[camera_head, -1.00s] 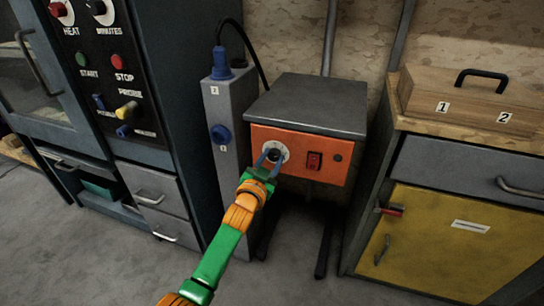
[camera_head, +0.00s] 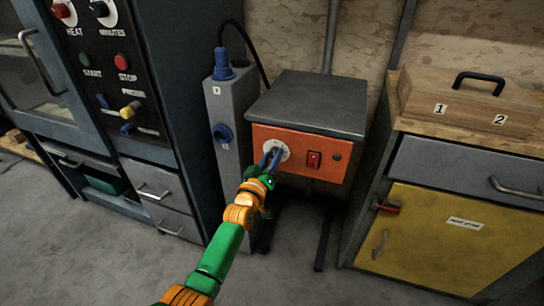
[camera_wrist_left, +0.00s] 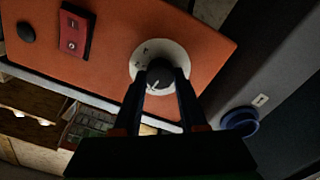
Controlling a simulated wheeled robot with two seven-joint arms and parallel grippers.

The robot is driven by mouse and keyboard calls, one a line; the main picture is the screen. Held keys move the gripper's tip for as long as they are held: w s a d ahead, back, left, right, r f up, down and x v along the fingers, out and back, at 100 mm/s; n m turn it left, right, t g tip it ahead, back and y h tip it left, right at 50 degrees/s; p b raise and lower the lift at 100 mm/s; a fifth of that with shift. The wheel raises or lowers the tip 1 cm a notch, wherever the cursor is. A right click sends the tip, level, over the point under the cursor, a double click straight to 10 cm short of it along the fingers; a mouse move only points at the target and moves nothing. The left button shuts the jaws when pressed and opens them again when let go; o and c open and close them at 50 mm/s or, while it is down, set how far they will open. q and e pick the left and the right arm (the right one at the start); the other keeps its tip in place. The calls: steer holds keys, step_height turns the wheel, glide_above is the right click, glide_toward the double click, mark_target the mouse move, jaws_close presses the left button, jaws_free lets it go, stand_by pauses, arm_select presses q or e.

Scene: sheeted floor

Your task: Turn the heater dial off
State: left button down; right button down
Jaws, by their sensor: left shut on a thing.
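The heater is a grey-topped box with an orange front panel (camera_head: 337,160). Its dial, a dark knob on a white round plate (camera_head: 283,151), is at the panel's left. In the left wrist view the dark knob (camera_wrist_left: 159,73) has a white pointer line, and the white plate (camera_wrist_left: 143,54) carries small marks. The fingers partly hide the knob in the head view. My right gripper is not in view.
A red switch (camera_head: 314,160) sits right of the dial. A grey post with blue fittings (camera_head: 228,120) stands close on the left, beside a dark oven cabinet (camera_head: 158,90). A yellow-doored cabinet (camera_head: 430,235) stands at the right. The floor in front is clear.

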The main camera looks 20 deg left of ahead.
arm_select(q)
steer(key=shift+n, duration=0.9)
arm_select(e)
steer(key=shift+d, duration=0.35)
arm_select(q)
steer(key=shift+c, duration=2.2)
jaws_free()
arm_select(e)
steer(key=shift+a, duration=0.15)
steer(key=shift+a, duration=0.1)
arm_select(q)
steer(key=shift+s, duration=0.15)
steer(key=s+p, duration=0.3)
steer(key=s, duration=0.3)
steer(key=shift+s, duration=0.4)
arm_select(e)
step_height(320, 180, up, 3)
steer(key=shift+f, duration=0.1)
